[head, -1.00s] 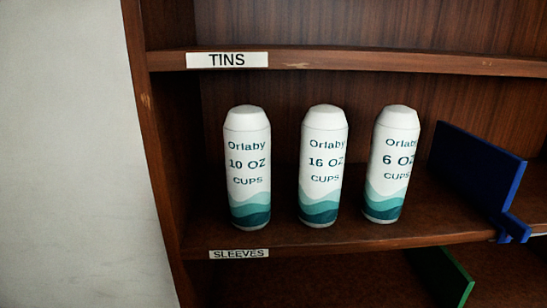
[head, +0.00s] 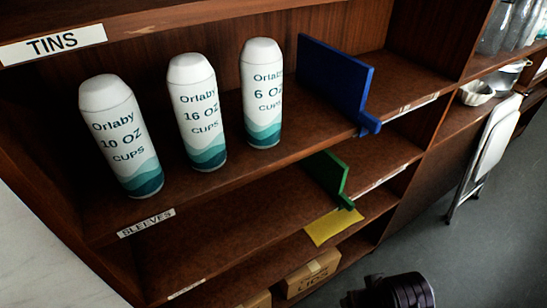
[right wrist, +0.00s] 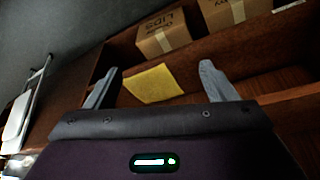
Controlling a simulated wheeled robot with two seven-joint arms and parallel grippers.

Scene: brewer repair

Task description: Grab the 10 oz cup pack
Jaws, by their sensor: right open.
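The 10 oz cup pack (head: 121,136) is a white sleeve with teal waves, standing at the left on the shelf labelled SLEEVES (head: 146,223) in the head view. The 16 oz pack (head: 198,112) and the 6 oz pack (head: 261,93) stand to its right in a row. My right gripper (right wrist: 160,82) is open and empty in the right wrist view, facing the lower shelves, away from the packs. A dark part at the bottom of the head view seems to be my right arm. My left gripper is not in view.
A blue divider (head: 335,80) stands right of the packs, a green divider (head: 328,175) below. A yellow sheet (head: 333,226) hangs at a lower shelf edge. Cardboard boxes (head: 313,273) sit at the bottom. A folded white chair (head: 490,150) leans at the right. The floor is clear.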

